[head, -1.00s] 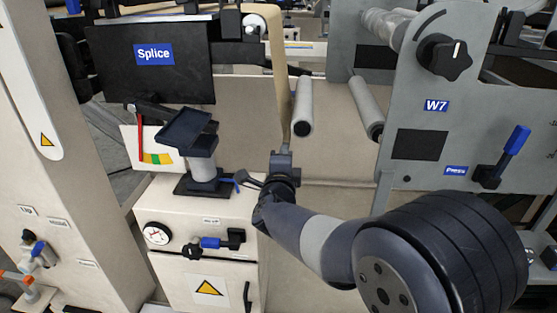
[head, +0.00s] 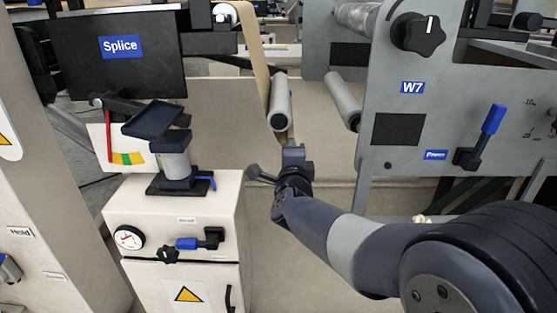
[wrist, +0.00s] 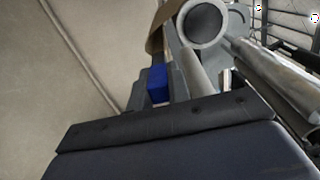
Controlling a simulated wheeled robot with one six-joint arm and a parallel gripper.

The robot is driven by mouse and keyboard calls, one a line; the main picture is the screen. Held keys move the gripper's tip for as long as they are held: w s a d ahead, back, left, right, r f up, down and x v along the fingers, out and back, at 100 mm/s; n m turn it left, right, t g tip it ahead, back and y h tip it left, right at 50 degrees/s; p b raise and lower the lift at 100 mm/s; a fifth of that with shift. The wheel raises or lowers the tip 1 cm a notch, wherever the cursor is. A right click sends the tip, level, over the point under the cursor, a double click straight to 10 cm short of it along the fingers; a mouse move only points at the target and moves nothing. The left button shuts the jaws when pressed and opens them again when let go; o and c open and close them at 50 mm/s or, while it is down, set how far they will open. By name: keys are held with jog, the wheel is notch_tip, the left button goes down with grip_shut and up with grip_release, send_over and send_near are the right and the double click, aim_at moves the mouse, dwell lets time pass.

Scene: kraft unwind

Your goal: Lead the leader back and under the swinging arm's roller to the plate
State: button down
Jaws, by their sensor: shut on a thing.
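The leader is the tan kraft strip (head: 261,72). In the head view it comes down from the upper machine, passes behind a grey roller (head: 281,104), and a short piece shows below the roller's near end. My gripper (head: 291,146) is shut on the leader's lower end, just below and slightly right of that roller end. A second grey roller (head: 343,100) stands to the right; I cannot tell which roller is on the swinging arm. The wrist view shows a tan strip (wrist: 158,28) beside a round roller end (wrist: 203,22). The plate cannot be made out for certain.
The Splice panel (head: 120,50) and a cream cabinet (head: 170,222) with a dark-topped stand (head: 172,160) are at left. A grey W7 side plate (head: 440,130) with a knob and blue lever is at right. Open space lies below the rollers.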

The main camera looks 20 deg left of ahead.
jog(key=shift+w+d, duration=0.2)
jog(key=shift+d, duration=0.45)
jog(key=d+r, duration=0.1)
jog(key=r+p, duration=0.1)
jog(key=r, duration=0.1)
jog(key=d+r, duration=0.1)
jog(key=shift+w+d+r, duration=0.15)
jog(key=shift+w+d, duration=0.15)
jog(key=shift+w, duration=0.1)
notch_tip(320, 180, up, 38)
jog(key=p, duration=3.4)
jog(key=shift+p, duration=0.3)
